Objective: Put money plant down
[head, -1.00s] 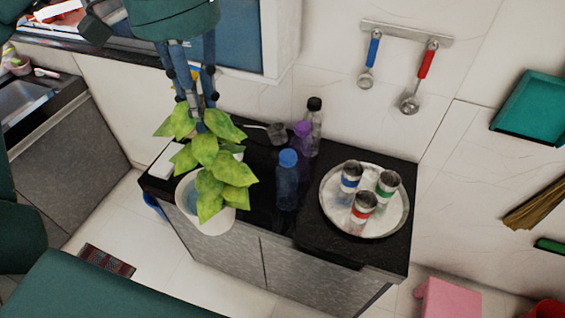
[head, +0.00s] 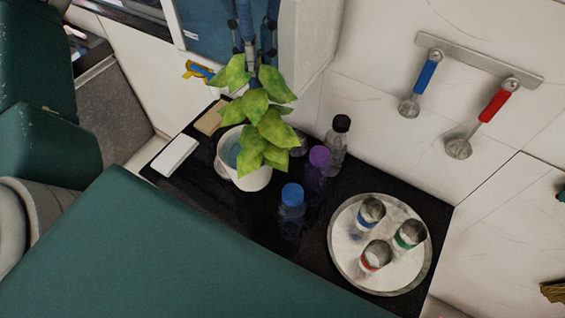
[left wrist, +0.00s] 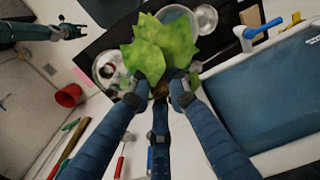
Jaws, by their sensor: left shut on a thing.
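The money plant (head: 262,122) has broad yellow-green leaves and shows above a white pot (head: 252,181) with a blue-grey inside. My left gripper (head: 250,62) comes down from above and is shut at the top of the plant. In the left wrist view, the leaves (left wrist: 160,48) spread beyond my left fingertips (left wrist: 160,88), and the pot's round opening (left wrist: 180,18) shows behind them. The pot appears over the black countertop (head: 225,205); I cannot tell if it touches. My right gripper (left wrist: 70,30) shows small at the left wrist view's upper left, empty with fingers apart.
Bottles with blue (head: 291,215), purple (head: 317,175) and black (head: 338,142) caps stand right of the pot. A round tray (head: 342,262) with three cans is farther right. A white box (head: 174,156) and a tan block (head: 210,118) lie left. Two ladles (head: 455,148) hang on the wall.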

